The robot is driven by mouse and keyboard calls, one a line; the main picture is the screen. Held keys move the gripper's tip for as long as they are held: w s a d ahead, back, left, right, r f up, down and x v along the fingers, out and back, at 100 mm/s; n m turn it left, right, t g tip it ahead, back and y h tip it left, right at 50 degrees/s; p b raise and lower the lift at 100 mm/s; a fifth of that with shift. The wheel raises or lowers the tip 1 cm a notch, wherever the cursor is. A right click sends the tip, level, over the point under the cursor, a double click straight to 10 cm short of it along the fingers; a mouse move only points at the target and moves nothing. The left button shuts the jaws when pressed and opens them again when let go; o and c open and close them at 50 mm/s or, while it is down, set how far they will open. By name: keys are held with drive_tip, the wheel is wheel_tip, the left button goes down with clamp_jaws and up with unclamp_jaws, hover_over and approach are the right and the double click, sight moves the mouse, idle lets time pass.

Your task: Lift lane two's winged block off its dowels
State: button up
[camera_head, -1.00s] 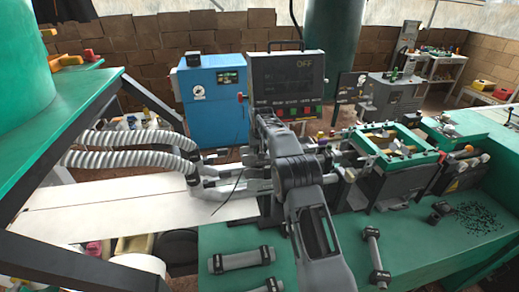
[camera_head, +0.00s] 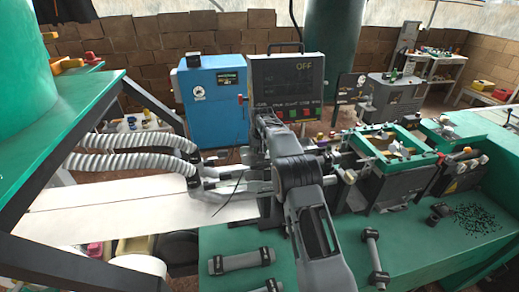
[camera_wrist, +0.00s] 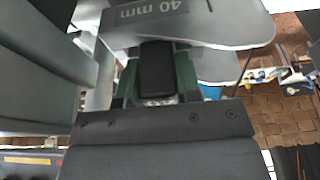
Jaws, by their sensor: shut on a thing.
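In the wrist view my gripper (camera_wrist: 157,62) has its two dark green fingers closed on a black grip piece. This grip joins a silver-grey winged block (camera_wrist: 238,28) marked "40 mm", with rounded wings spreading to the right. The block fills the top of the wrist view and its left part is cut off or hidden. No dowels can be made out, so I cannot tell whether the block still sits on them. In the head view my own arm covers the gripper and the block.
Ribbed hoses (camera_head: 130,150) lie to the left over a pale board (camera_head: 110,212). A green-framed machine (camera_head: 400,180) is at the right. The green bench (camera_head: 320,240) holds dumbbell-shaped parts and dark granules.

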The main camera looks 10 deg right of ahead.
drive_tip(key=shift+r+p, duration=1.2)
drive_tip(key=shift+r, duration=0.2)
drive_tip(key=shift+r, duration=0.2)
